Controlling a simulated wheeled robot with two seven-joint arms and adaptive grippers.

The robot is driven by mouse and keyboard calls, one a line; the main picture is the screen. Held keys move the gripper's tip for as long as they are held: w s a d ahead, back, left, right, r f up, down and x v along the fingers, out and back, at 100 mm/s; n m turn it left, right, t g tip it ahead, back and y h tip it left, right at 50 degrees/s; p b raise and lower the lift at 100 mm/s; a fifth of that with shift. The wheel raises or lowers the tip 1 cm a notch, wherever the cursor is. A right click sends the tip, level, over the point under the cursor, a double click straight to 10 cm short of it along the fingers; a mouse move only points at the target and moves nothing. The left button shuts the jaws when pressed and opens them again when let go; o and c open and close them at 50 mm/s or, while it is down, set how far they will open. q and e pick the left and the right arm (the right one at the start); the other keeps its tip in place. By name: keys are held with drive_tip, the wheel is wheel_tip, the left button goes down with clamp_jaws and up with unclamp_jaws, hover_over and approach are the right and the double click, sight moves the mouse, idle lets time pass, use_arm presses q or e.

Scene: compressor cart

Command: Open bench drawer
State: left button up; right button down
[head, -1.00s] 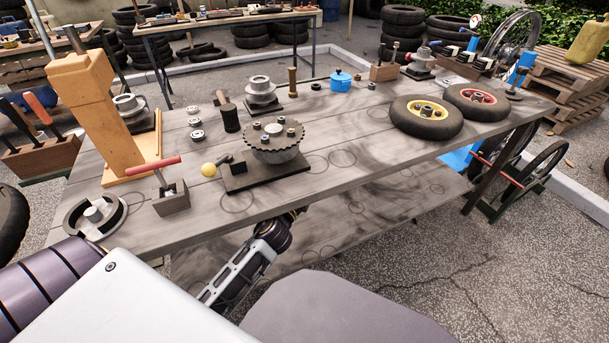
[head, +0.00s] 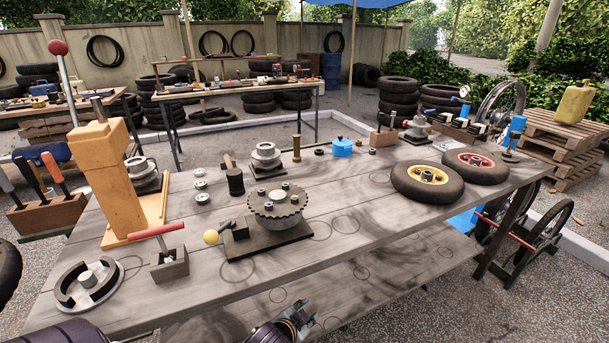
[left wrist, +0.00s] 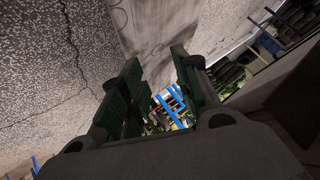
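The grey wooden bench (head: 340,205) fills the middle of the head view, with a lower shelf (head: 395,275) beneath its top. I cannot make out a drawer or its handle in either view. My left gripper (head: 300,318) is partly in the head view at the bottom edge, in front of the bench's near edge; most of its arm is cut off. In the left wrist view, its two green-padded fingers (left wrist: 160,85) stand apart with nothing held between them. Grey planks (left wrist: 160,28) lie beyond the fingers there. My right gripper is not in view.
On the bench stand a toothed hub on a dark plate (head: 275,208), a red-handled tool block (head: 170,263), a wooden press (head: 112,180), a mallet (head: 235,180) and two wheels (head: 428,182). A wheeled cart (head: 530,225) stands at the right. Paved ground lies in front.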

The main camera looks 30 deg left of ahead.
use_arm(q)
drive_tip(key=s+d+f+n+g+h, duration=0.3)
drive_tip(key=s+d, duration=0.5)
drive_tip(key=s, duration=0.3)
drive_tip(key=shift+s+d+f+n+g+h, duration=0.3)
drive_tip(key=shift+s+f+n+g+h, duration=0.1)
drive_tip(key=shift+f+g, duration=0.55)
drive_tip(key=shift+f+p, duration=0.15)
drive_tip(key=shift+p, duration=0.55)
